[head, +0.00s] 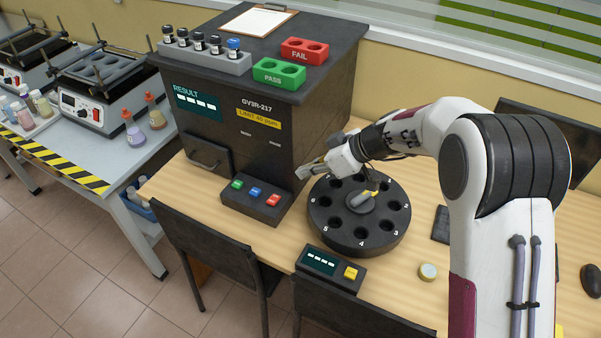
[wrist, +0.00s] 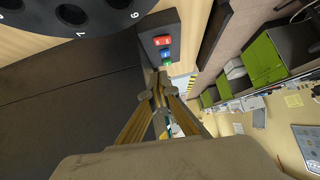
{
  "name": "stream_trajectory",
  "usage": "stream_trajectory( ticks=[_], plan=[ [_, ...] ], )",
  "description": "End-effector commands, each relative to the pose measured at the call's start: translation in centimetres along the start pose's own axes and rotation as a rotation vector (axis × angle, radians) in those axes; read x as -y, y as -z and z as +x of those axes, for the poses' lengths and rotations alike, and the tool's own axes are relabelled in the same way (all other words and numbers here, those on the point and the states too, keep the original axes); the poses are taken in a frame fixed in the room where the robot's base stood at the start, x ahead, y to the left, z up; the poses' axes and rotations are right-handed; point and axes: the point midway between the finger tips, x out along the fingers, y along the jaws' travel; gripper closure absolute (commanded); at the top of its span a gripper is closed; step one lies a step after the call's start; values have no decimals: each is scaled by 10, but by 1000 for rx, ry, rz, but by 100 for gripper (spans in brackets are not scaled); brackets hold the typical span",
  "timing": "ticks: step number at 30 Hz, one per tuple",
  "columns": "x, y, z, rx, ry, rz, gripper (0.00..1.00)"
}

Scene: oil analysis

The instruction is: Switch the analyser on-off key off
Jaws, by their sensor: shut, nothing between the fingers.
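The dark analyser (head: 300,130) stands at the back of the table, with a lit result display (head: 197,103). A low key panel (head: 250,208) at its front foot carries a green key (head: 237,184), a blue key (head: 255,192) and a red key (head: 273,200). I cannot read which is the on-off key. My gripper (head: 302,173) is shut and empty, to the upper right of the red key and apart from it. In the wrist view the red key (wrist: 162,41) and blue key (wrist: 166,55) show beyond my fingertips (wrist: 160,90); the green key is hard to make out there.
A black numbered carousel (head: 345,238) stands right of the key panel, under my wrist. A small box with a yellow key (head: 350,273) is at the front edge. Green PASS (head: 279,72) and red FAIL (head: 305,50) racks and a vial rack (head: 205,58) sit on top of the analyser.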

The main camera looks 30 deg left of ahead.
Motion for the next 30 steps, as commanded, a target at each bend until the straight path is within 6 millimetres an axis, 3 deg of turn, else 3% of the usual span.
stream_trajectory(
  ticks=[30],
  plan=[
    [12,3,-3,4,67,67,100]
  ],
)
